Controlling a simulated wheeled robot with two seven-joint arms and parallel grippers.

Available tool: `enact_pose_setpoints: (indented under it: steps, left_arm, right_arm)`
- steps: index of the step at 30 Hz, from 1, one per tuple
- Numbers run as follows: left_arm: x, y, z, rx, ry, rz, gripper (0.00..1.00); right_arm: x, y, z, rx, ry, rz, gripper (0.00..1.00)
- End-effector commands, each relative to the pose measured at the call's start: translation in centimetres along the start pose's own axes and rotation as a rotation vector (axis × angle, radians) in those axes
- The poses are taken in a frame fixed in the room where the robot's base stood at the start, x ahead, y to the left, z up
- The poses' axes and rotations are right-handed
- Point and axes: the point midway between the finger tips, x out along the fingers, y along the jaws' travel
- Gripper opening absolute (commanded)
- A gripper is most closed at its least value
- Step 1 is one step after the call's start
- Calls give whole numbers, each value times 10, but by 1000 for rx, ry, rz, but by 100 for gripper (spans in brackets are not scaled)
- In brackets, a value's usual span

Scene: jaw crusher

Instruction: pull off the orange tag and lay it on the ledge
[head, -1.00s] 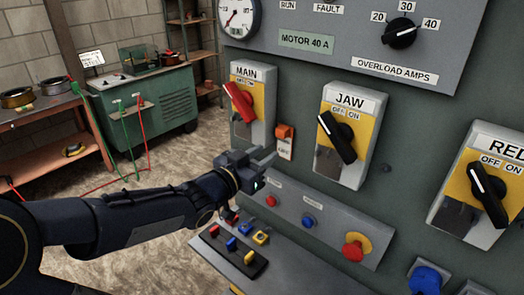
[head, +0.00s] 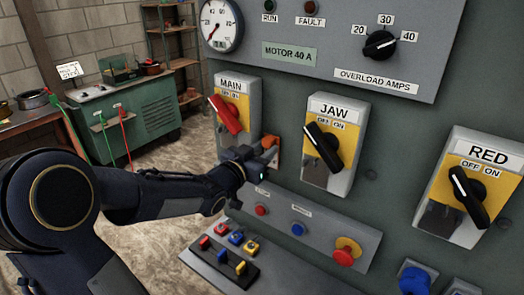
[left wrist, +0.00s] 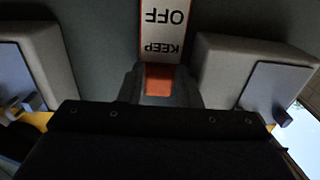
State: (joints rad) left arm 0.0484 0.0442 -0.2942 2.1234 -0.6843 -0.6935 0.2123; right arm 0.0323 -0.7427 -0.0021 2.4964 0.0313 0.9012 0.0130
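The orange tag (head: 270,141) hangs on the grey panel just right of the MAIN switch; my left gripper covers part of it in the head view. In the left wrist view its orange end (left wrist: 159,80) sits between my fingers, with its white KEEP OFF face (left wrist: 162,30) upside down beyond. My left gripper (head: 266,156) is at the tag, its fingers on both sides of the orange end. I cannot tell whether they press on it. The grey ledge (head: 290,275) juts out low on the panel. My right gripper is not in view.
A black rack (head: 222,262) with several small coloured pieces lies on the ledge's left part. A sloped button strip (head: 325,232) runs above the ledge. The MAIN switch (head: 227,112) and JAW switch (head: 326,143) boxes stand close on either side of the tag.

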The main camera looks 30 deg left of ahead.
Motion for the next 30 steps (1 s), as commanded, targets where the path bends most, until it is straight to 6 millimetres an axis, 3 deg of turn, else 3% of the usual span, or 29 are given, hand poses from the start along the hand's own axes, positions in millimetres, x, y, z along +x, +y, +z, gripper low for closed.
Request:
enact_pose_setpoints:
  steps: [1, 6, 17, 30]
  left_arm:
    - [0, 0, 0, 0, 0, 0, 24]
    - [0, 0, 0, 0, -1, 0, 5]
    - [-4, 0, 0, -1, -1, -1, 5]
    - [-25, -1, 0, -1, -1, -2, 5]
  right_arm:
    - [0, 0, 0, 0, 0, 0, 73]
    - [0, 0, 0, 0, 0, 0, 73]
    - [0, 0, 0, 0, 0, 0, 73]
    - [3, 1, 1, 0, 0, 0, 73]
